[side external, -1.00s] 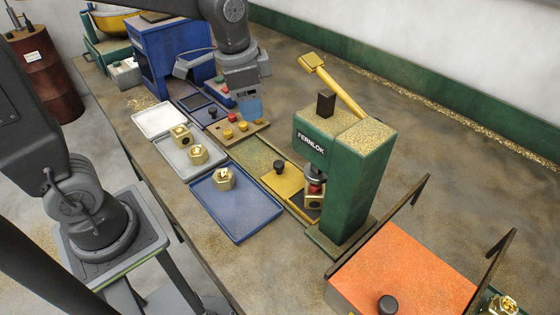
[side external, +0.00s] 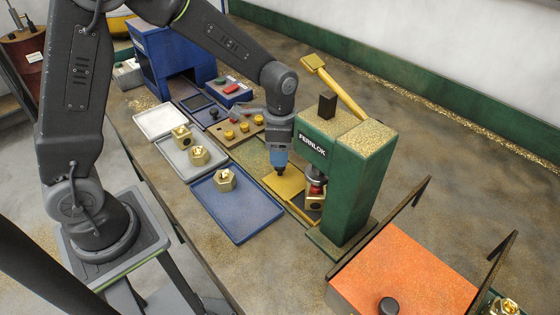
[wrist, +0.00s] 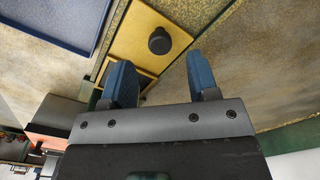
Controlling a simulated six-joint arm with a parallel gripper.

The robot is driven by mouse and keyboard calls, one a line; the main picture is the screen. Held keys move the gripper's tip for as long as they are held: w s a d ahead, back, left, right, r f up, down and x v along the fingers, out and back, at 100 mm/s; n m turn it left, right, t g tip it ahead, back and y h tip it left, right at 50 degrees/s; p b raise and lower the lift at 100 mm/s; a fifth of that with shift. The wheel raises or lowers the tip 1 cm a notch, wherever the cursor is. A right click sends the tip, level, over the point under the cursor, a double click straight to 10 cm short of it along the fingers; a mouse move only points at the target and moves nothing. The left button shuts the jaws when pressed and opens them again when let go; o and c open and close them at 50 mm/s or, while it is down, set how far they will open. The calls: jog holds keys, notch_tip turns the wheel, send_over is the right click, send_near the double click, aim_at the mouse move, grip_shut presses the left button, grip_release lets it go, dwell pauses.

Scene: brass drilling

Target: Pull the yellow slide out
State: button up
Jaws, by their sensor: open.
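I cannot tell whether the fingers touch anything.
A blue tray (side external: 243,222) with a brass nut stands left of the slide, with grey (side external: 183,165) and white (side external: 150,123) trays beyond. A board with yellow knobs (side external: 228,145) lies behind my gripper. The press's yellow lever (side external: 340,88) sticks up. An orange-topped box (side external: 405,270) is at front right.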

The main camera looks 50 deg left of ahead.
aim_at(301, 188)
jog(key=shift+f, duration=2.15)
grip_shut()
